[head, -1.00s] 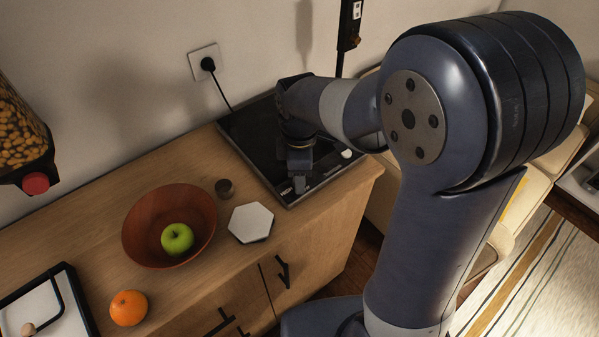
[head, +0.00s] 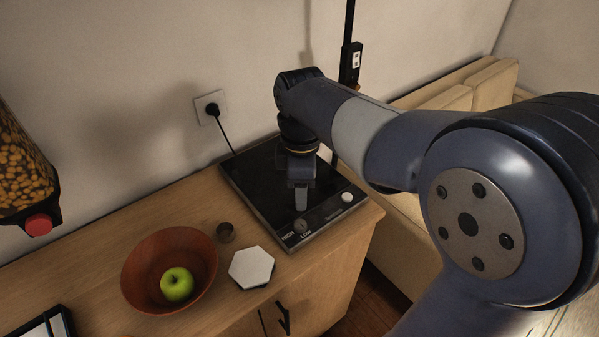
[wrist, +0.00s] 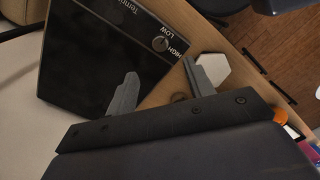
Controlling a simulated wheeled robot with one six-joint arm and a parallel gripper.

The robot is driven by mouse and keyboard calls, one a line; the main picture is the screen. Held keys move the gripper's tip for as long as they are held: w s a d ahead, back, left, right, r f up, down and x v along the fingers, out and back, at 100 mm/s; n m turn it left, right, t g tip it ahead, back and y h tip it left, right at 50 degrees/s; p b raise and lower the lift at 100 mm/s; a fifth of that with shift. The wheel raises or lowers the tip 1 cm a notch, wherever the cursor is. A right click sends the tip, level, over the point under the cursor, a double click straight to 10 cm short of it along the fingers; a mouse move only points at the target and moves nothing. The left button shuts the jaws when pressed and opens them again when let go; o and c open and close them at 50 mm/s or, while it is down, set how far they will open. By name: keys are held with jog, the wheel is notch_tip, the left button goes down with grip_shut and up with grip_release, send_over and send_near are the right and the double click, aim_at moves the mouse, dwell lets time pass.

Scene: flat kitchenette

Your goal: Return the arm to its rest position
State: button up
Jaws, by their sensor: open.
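My gripper (head: 301,200) hangs pointing down over the front part of the black hob (head: 255,178). In the wrist view my gripper (wrist: 160,76) has its two fingers spread apart with nothing between them. A round hob knob (head: 300,226) by the HIGH and LOW marks shows just below the fingertips in the head view. This knob also shows in the wrist view (wrist: 160,44), apart from the fingers. My arm reaches from the right across the head view.
A white knob (head: 347,197) is on the hob's right. A dispenser (head: 22,175) hangs at far left. A beige sofa (head: 465,98) is behind my arm.

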aim_at(301, 224)
notch_tip(301, 224, down, 11)
jog(key=shift+r+b, duration=0.1)
jog(key=shift+b, duration=0.3)
dwell(0.4)
